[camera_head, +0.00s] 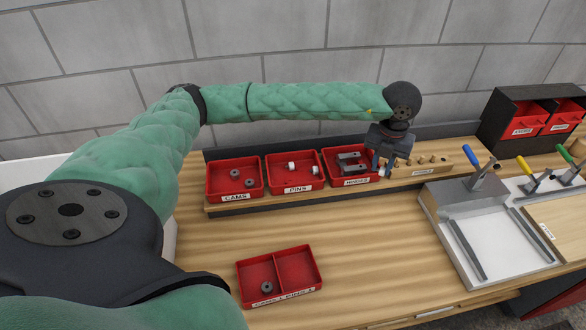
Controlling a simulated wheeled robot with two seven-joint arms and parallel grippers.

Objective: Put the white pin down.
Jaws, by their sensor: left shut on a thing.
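My left gripper (382,168) is at the right end of the red bin row, beside the hinges bin, with its fingers pointing down. It is shut on a small pale thing, likely the white pin (381,171), mostly hidden between the fingers. Other white pins (315,170) lie in the red pins bin (297,187). A red two-compartment tray (300,291) lies on the table in front. Its left compartment holds a dark ring-shaped cam (266,287); its right compartment is empty. My right gripper is not in view.
The cams bin (236,197) and hinges bin (357,181) flank the pins bin. A wooden block with pegs (430,168) stands right of the gripper. A grey fixture with clamps (475,225) is further right. The wooden table between bins and front tray is clear.

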